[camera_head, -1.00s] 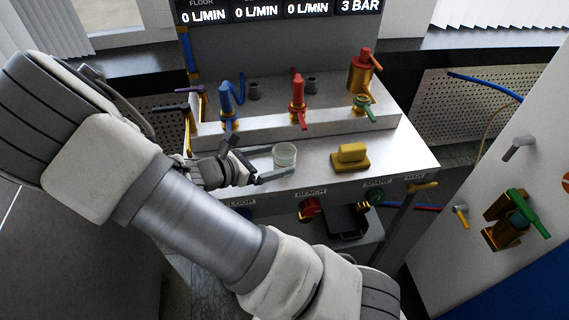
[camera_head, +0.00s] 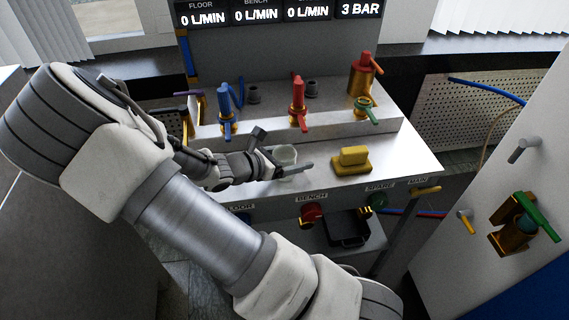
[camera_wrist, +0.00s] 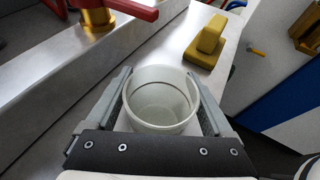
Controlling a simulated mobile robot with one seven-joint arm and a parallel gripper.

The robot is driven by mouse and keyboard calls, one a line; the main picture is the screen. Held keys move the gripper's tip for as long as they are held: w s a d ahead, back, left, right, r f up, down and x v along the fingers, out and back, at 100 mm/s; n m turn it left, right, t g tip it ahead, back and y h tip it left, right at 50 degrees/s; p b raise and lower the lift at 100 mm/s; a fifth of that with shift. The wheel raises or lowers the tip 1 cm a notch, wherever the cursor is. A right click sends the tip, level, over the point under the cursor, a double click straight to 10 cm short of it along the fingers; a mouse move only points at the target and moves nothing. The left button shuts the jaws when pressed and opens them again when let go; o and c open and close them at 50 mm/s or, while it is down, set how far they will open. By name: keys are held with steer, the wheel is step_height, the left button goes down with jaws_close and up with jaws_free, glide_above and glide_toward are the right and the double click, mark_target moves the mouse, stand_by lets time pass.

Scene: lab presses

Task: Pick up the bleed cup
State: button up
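The bleed cup is a small, pale, round, open-topped cup (camera_head: 286,152) standing upright on the grey metal bench top (camera_head: 410,158). In the wrist view the cup (camera_wrist: 160,100) looks empty and sits between the two fingers. My gripper (camera_head: 283,150) is open around it, with one finger on each side. In the wrist view my gripper (camera_wrist: 161,75) shows narrow gaps beside the cup's rim; contact lower down cannot be told. In the head view a finger partly hides the cup's lower part.
A yellow block on a base (camera_head: 351,160) stands right of the cup. Behind is a raised ledge with a blue valve (camera_head: 225,108), a red valve (camera_head: 298,104) and a green-handled valve (camera_head: 365,108). Knobs, including a red one (camera_head: 312,214), line the bench front.

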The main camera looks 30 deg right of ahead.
steer(key=c, duration=1)
steer(key=shift+r, duration=0.45)
steer(key=r, duration=0.1)
steer(key=r+p, duration=0.2)
steer(key=r, duration=0.1)
steer(key=shift+s, duration=0.3)
steer(key=s+r+p, duration=0.6)
steer(key=s+p, duration=0.4)
steer(key=s, duration=0.1)
steer(key=shift+a, duration=0.2)
